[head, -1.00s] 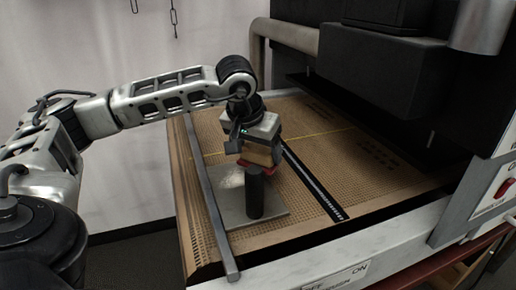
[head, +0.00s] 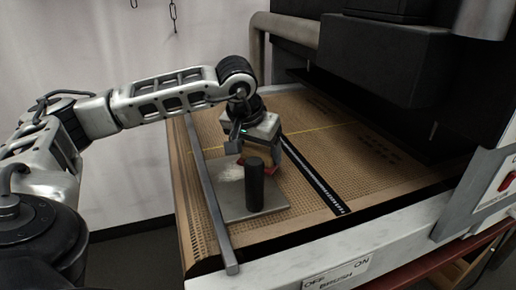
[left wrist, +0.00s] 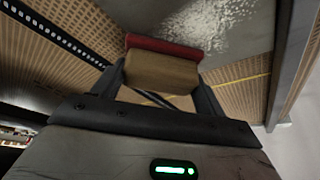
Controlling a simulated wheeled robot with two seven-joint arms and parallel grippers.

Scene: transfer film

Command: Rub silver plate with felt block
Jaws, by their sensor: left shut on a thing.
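My left gripper (head: 257,155) is shut on the felt block, a tan wooden block with a red felt face (head: 271,177). The block (left wrist: 162,70) shows clearly in the left wrist view, between the two fingers, with the red felt on its far side. The silver plate (head: 238,211) lies flat on the perforated board, and a whitish speckled patch (head: 230,173) shows on it. The block is low over the plate, beside this patch; I cannot tell whether the felt touches. My right gripper is not in view.
Dark machine housing (head: 385,70) overhangs the back right.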

